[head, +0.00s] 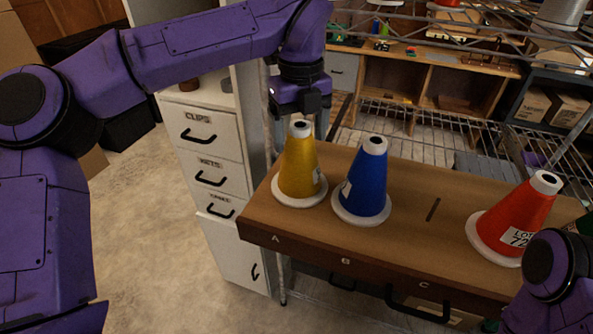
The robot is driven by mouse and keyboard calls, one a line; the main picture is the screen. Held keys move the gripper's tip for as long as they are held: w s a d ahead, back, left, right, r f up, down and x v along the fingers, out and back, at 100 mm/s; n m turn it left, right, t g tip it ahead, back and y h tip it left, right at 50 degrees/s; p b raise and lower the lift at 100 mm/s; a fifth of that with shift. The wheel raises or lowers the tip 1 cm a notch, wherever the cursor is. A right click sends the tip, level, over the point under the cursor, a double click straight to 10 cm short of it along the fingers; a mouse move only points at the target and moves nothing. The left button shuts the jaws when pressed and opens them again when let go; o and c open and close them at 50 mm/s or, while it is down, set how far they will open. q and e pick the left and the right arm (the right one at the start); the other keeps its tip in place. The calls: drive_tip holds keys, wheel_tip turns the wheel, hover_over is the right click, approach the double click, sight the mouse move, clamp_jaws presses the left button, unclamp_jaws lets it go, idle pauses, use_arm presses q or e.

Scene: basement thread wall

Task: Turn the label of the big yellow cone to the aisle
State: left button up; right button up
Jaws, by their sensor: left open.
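The big yellow cone (298,170) stands upright on its white base at the left end of the wooden shelf board, above the letter A. A white label (318,176) shows only in part on its right side. My left gripper (302,118) points down right over the cone's white top. The gripper is open; its fingers are small and partly hidden, and I cannot tell whether they touch the top. My right arm shows only in part at the bottom right corner, and its gripper is out of view.
A blue cone (366,180) stands close to the right of the yellow one. A red cone (520,215) with a label facing front stands at the right. A white drawer cabinet (208,150) stands at the left.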

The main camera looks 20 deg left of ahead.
use_arm(q)
drive_tip(key=shift+s+r, duration=0.15)
drive_tip(key=shift+w, duration=0.25)
drive_tip(key=c, duration=0.9)
drive_tip(key=shift+r, duration=0.1)
